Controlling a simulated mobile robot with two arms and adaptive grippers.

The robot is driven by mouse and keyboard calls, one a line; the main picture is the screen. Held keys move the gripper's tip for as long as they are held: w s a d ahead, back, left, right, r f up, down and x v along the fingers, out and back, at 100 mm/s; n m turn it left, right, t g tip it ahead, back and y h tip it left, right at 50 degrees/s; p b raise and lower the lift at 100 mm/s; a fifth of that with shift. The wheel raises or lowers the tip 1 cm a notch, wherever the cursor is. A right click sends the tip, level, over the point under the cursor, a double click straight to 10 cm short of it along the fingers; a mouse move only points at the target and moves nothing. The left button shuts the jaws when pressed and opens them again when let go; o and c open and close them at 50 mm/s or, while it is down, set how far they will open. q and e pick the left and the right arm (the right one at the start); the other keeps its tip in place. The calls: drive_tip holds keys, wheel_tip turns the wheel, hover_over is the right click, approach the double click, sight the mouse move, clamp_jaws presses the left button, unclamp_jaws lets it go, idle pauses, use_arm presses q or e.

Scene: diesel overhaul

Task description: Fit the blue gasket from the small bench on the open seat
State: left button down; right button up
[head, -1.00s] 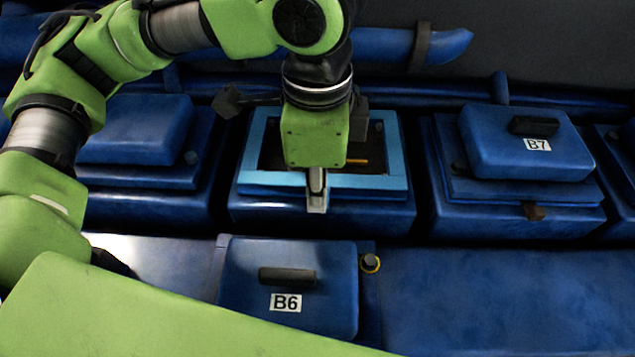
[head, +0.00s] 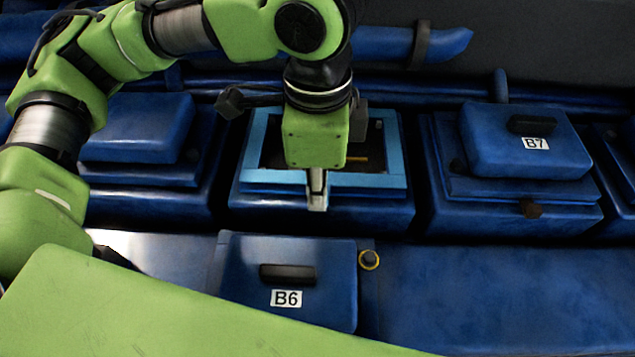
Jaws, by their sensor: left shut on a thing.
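The light-blue rectangular gasket (head: 395,150) lies over the open seat of the middle blue housing (head: 370,212). It looks about level and lined up with the seat; I cannot tell whether it touches all round. My left gripper (head: 317,203) points down at the gasket's near edge, shut on that edge. The gripper body hides part of the frame and of the dark opening. Inside the opening a small orange rod (head: 357,159) shows. My right gripper is not in view; a green arm link of mine crosses the lower left.
A cover marked B6 (head: 335,277) lies on the front ledge (head: 500,290), beside a yellow-ringed bolt (head: 369,260). A closed cover marked B7 (head: 480,150) sits on the right housing, another closed cover (head: 135,130) on the left. A blue pipe (head: 380,44) runs behind.

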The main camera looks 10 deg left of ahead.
use_arm(q)
drive_tip(key=shift+f, duration=0.8)
idle(0.5)
drive_tip(key=c, duration=2)
unclamp_jaws()
wheel_tip(320, 180, up, 12)
